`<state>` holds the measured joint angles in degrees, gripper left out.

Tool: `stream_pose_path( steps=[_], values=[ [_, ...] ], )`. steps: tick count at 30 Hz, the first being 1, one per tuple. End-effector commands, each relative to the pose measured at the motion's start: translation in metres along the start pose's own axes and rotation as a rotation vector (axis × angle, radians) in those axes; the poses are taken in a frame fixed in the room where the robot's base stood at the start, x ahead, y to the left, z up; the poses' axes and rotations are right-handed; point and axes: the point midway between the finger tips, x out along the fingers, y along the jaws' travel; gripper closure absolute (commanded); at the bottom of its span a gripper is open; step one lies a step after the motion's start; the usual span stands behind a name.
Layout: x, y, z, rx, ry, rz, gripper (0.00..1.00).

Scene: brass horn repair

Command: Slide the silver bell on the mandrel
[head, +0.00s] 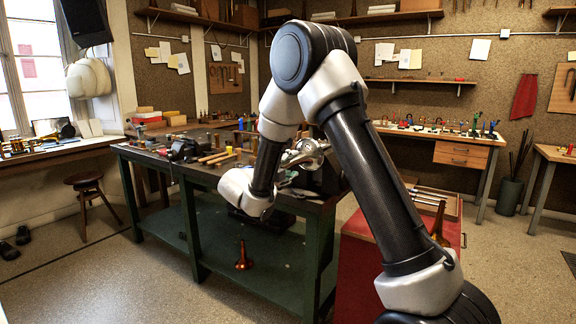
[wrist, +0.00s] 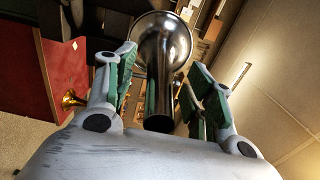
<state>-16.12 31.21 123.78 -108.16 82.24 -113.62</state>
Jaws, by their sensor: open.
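The silver bell (wrist: 165,45) shows in the wrist view with its wide flare at the top and its narrow tube pointing down towards my palm. My gripper (wrist: 163,68) is open, with a green-padded finger on each side of the bell. Clear gaps show beside the tube, and I cannot tell whether either finger touches the flare. In the head view a shiny silver shape, likely the bell (head: 312,149), shows over the workbench, partly hidden by my arm. I cannot make out the mandrel in either view.
The green workbench (head: 262,230) carries a vise (head: 187,149), wooden-handled tools and small parts. A red cabinet (head: 358,262) stands at right, with another brass bell (head: 438,222) beside my arm. Open floor lies at left.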

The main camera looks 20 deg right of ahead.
Motion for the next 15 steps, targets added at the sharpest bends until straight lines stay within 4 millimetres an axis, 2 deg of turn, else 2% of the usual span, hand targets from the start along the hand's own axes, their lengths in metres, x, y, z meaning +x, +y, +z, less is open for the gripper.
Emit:
stream_pose_path(
  steps=[5, 15],
  values=[
    [-0.02, 0.0, 0.002, 0.001, -0.004, -0.001, 0.46],
    [-0.094, 0.0, 0.001, 0.0, -0.004, -0.001, 0.46]
  ],
)
